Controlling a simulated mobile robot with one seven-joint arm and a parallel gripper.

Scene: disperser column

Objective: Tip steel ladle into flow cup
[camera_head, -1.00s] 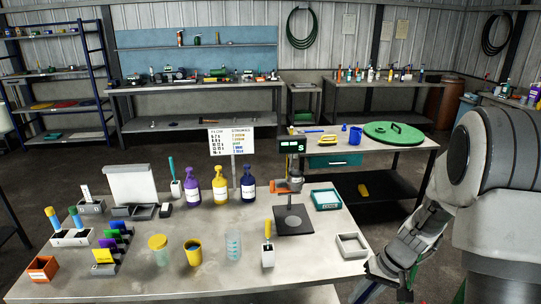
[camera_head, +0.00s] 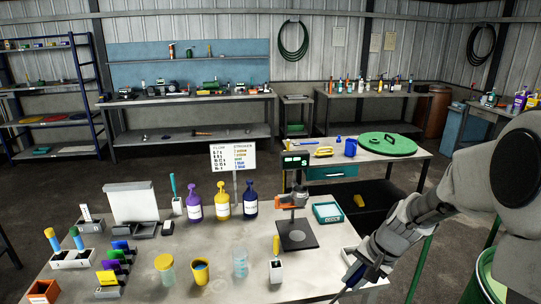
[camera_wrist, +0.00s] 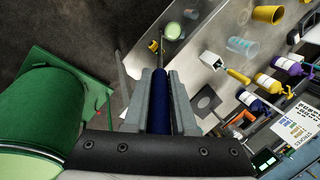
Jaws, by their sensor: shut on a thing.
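My gripper (camera_wrist: 160,92) is shut on the dark blue handle of the steel ladle (camera_wrist: 161,48). In the wrist view, the ladle's thin rod runs away from the fingers to a small bowl holding pale green liquid (camera_wrist: 173,30). In the head view, my gripper (camera_head: 357,275) is at the bench's right front edge; the ladle's bowl is out of that picture. A yellow cup (camera_head: 200,272) stands on the bench left of my gripper, and shows in the wrist view (camera_wrist: 268,14), apart from the ladle. I cannot tell whether this is the flow cup.
A green drum (camera_head: 489,285) is at the right, off the bench.

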